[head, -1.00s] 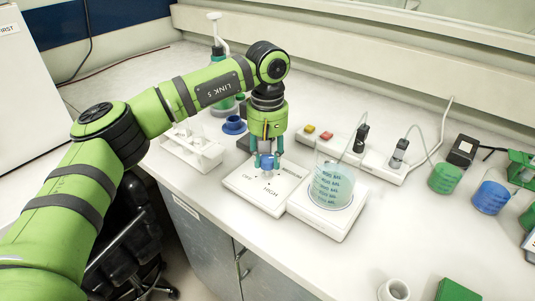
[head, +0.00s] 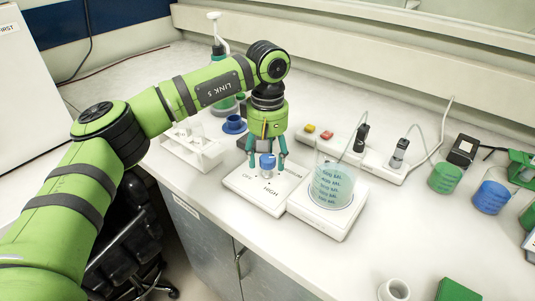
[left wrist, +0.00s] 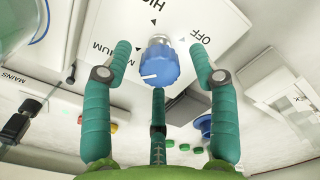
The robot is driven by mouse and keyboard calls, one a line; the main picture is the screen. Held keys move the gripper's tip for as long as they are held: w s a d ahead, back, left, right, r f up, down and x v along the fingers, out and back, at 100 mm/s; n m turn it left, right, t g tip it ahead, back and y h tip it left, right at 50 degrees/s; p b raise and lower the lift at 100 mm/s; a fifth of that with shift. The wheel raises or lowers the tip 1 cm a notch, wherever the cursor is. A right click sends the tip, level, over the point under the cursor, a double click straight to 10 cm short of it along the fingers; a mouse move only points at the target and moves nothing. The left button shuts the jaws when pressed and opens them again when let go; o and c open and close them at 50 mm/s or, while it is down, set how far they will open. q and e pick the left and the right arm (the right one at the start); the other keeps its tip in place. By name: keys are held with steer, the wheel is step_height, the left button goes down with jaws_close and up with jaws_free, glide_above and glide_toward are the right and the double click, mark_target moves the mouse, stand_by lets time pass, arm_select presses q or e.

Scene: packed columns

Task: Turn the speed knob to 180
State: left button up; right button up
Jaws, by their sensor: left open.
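The blue speed knob (head: 267,161) stands on the white control panel (head: 252,190), which carries the words OFF, MEDIUM and HIGH. In the left wrist view the blue knob (left wrist: 160,65) has a white pointer line at its lower left side. My left gripper (head: 266,162) points down over the panel from above. Its teal fingers (left wrist: 160,70) are spread open on either side of the knob, with gaps between them and the knob. A third finger shows below the knob in the wrist view. My right gripper is not in view.
Right of the panel, a beaker of bluish liquid (head: 332,186) stands on a white plate (head: 323,222). A power strip (head: 375,155) with plugs lies behind it. A white tube rack (head: 192,152) stands to the left. The bench front is mostly clear.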

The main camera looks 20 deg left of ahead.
mark_target(268, 158)
arm_select(q)
step_height(268, 158, up, 12)
stand_by(0.5)
